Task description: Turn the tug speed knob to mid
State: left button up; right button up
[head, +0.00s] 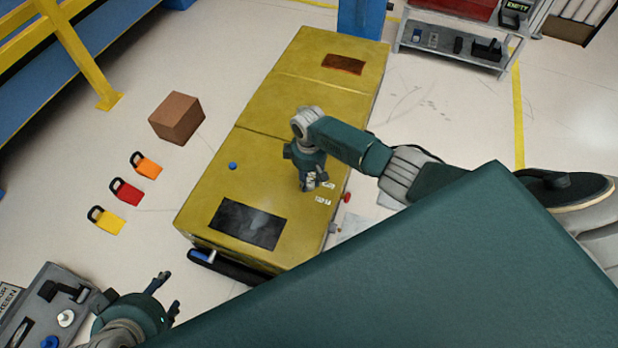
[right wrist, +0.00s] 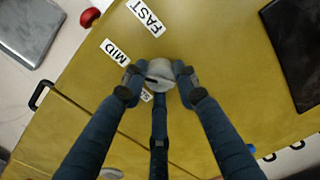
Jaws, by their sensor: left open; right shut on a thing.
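The tug speed knob (right wrist: 160,72) is a small grey round knob on the yellow tug top (head: 275,150). My right gripper (right wrist: 160,80) is shut on it from above, with fingers on both sides of the knob. A dark mark on the knob faces the lower left in the right wrist view. White labels FAST (right wrist: 146,16) and MID (right wrist: 115,52) lie beside the knob, and a third label (right wrist: 146,95) is partly hidden by a finger. In the head view my right gripper (head: 313,182) covers the knob. My left gripper (head: 168,294) is open and empty near the lower left.
A red button (head: 347,197) is on the tug's right edge. A dark panel (head: 248,224) and a blue button (head: 232,166) are on its top. A brown box (head: 177,118) and coloured padlock-shaped tags (head: 126,191) lie on the floor. A grey control panel (head: 40,310) is at lower left.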

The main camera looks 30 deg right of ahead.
aim_at(309, 182)
pick_arm(q)
jog(key=shift+s+a+f, duration=0.15)
jog(key=shift+s, duration=0.3)
pick_arm(e)
jog(key=o, duration=1.1)
jog(key=shift+o, duration=0.2)
jog(key=shift+r, duration=0.6)
notch_tip(309, 182, up, 11)
jog(key=shift+f, duration=0.2)
